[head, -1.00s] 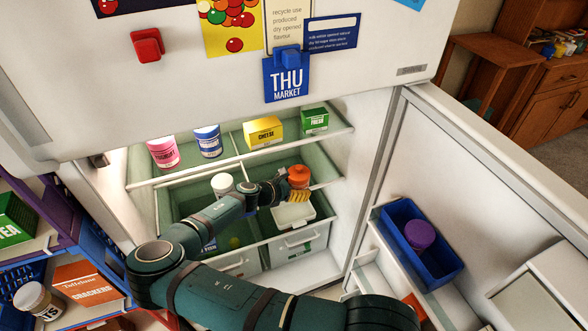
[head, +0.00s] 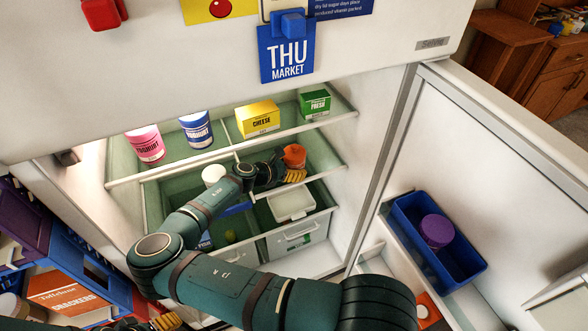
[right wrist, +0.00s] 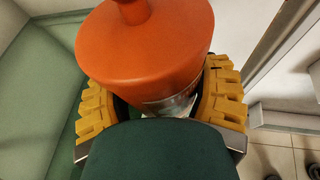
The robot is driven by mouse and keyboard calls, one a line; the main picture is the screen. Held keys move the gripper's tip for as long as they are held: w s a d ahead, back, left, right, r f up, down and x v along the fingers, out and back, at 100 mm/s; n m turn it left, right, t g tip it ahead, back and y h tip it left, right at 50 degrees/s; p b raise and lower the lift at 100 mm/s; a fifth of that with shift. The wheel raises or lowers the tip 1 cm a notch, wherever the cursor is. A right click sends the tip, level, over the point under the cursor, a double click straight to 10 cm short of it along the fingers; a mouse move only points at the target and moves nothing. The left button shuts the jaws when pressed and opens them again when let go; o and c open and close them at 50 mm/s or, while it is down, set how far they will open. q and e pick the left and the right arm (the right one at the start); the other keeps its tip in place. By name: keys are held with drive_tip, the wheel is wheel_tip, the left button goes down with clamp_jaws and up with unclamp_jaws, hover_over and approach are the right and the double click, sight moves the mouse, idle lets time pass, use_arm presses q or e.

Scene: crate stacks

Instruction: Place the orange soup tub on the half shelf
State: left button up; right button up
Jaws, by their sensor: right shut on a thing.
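The orange soup tub (head: 293,156) is held inside the open fridge, just below the front edge of the upper shelf (head: 330,120). My right gripper (head: 293,174) is shut on it, with yellow fingers around its body. In the right wrist view the tub (right wrist: 150,50) sits upright between both fingers, its orange lid and knob showing and its lower part hidden. I cannot tell for sure which fridge level is the half shelf. My left gripper (head: 165,322) shows only as yellow fingertips at the bottom left edge; its opening is unclear.
The upper shelf holds a pink yoghurt (head: 146,143), blue yoghurt (head: 196,130), cheese box (head: 257,118) and green box (head: 314,103). Below are a white-lidded tub (head: 213,174) and white box (head: 292,203). The open door (head: 500,180) has a blue bin (head: 460,277).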

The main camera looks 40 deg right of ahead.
drive_tip(key=shift+r, duration=0.1)
drive_tip(key=o, duration=1.3)
drive_tip(key=shift+o, duration=0.2)
drive_tip(key=shift+a+r, duration=0.15)
drive_tip(key=shift+a, duration=0.15)
drive_tip(key=p+v, duration=0.2)
drive_tip(key=v, duration=0.9)
drive_tip(key=shift+a, duration=0.15)
drive_tip(key=shift+s, duration=0.1)
